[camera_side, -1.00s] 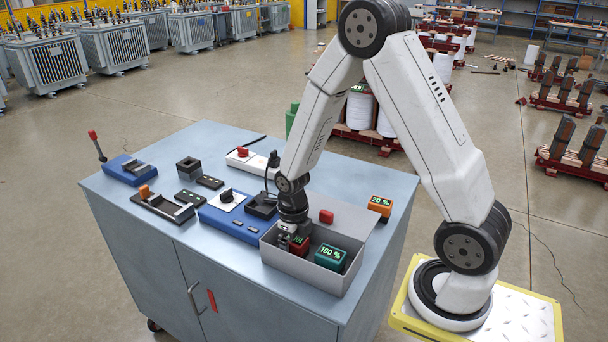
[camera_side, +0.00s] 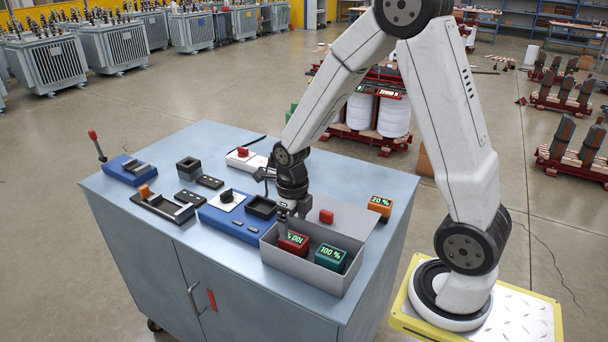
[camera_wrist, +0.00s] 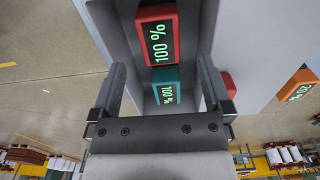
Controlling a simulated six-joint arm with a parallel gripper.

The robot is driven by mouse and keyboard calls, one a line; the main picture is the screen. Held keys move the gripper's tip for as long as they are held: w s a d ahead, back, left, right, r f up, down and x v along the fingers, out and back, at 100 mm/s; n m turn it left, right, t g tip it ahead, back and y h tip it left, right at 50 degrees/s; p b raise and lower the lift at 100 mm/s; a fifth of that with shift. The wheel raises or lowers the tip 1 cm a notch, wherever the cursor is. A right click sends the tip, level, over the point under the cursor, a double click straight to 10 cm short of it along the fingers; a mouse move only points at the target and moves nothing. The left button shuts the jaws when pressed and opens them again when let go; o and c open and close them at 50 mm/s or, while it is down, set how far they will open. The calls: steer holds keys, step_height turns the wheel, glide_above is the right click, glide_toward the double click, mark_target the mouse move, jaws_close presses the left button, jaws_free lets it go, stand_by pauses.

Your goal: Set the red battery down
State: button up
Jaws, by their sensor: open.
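The red battery (camera_side: 293,243) sits in the grey open box (camera_side: 318,276), in its left part, with a green "100 %" display on top. In the wrist view the red battery (camera_wrist: 157,34) lies beyond the fingertips, apart from them. A teal battery (camera_side: 331,257), also reading "100 %", sits to its right in the same box; it also shows in the wrist view (camera_wrist: 166,88). My gripper (camera_side: 291,222) is above the red battery, open and empty. In the wrist view its two fingers (camera_wrist: 162,88) stand wide apart.
An orange battery (camera_side: 380,206) reading "20 %" stands on the blue-grey bench behind the box. A blue fixture (camera_side: 236,219) and a dark holder (camera_side: 163,208) lie to the left.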

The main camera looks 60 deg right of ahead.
mark_target(294, 240)
steer(key=shift+r, duration=2.95)
steer(key=s+a+n, duration=0.1)
steer(key=a+n, duration=0.1)
steer(key=n, duration=0.8)
steer(key=s+a+f+n+t, duration=0.1)
steer(key=s+n, duration=0.1)
steer(key=n, duration=0.8)
steer(key=s+a+n+t, duration=0.1)
steer(key=s+a+n, duration=0.1)
steer(key=n, duration=0.8)
steer(key=shift+a+f, duration=0.3)
steer(key=shift+a, duration=0.05)
steer(key=n, duration=0.4)
steer(key=s+n, duration=0.1)
steer(key=n, duration=0.1)
steer(key=shift+a+f+t, duration=0.15)
steer(key=shift+a+t, duration=0.15)
steer(key=shift+a, duration=0.1)
steer(key=shift+c, duration=0.2)
